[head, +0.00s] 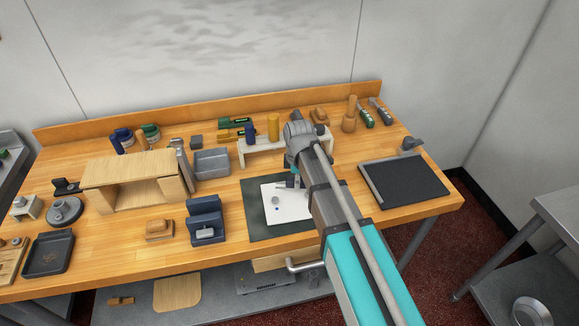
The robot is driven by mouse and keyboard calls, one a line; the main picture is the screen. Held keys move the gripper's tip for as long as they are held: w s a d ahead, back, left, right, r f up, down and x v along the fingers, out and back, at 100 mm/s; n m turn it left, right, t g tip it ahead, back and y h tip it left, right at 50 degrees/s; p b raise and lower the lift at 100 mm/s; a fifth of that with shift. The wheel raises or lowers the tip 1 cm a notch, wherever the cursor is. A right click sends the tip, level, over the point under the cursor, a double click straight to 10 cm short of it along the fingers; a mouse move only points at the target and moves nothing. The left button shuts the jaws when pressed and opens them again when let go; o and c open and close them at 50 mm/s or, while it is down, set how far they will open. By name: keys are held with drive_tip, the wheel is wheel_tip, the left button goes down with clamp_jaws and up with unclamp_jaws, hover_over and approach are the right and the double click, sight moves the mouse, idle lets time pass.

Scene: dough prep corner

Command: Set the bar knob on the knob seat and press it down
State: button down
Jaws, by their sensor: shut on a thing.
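My gripper (290,184) is low over a white plate (300,212) that lies on a dark mat (258,229). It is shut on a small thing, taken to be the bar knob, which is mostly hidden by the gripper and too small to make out. The white plate carries small marks, one of them blue, left of and below the gripper. I cannot tell the knob seat for certain; it may be on this plate. My arm covers the plate's right side, and contact between the held thing and the plate cannot be made out.
A blue stand (205,211) and a wooden block (158,229) are left of the mat. A wooden shelf box (128,168) and grey bin (212,163) stand farther back. A white riser (257,149) is behind the gripper. A black board (408,180) lies right.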

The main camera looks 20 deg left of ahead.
sight(292, 182)
drive_tip(key=shift+a, duration=0.15)
drive_tip(key=shift+s+a+r+p, duration=0.1)
drive_tip(key=shift+s+r+p, duration=0.1)
drive_tip(key=shift+r+p, duration=0.15)
drive_tip(key=r+n+p, duration=0.1)
drive_tip(key=s+r+n+p, duration=0.1)
drive_tip(key=r+p, duration=0.3)
drive_tip(key=shift+s+a+n, duration=0.2)
drive_tip(key=shift+a+n, duration=0.2)
drive_tip(key=shift+f, duration=0.25)
drive_tip(key=shift+f+b, duration=3.75)
drive_tip(key=shift+b, duration=0.25)
drive_tip(key=shift+f+b, duration=1.25)
drive_tip(key=shift+c, duration=1.5)
unclamp_jaws()
drive_tip(key=shift+r, duration=0.1)
wheel_tip(292, 182, up, 8)
drive_tip(key=p, duration=0.8)
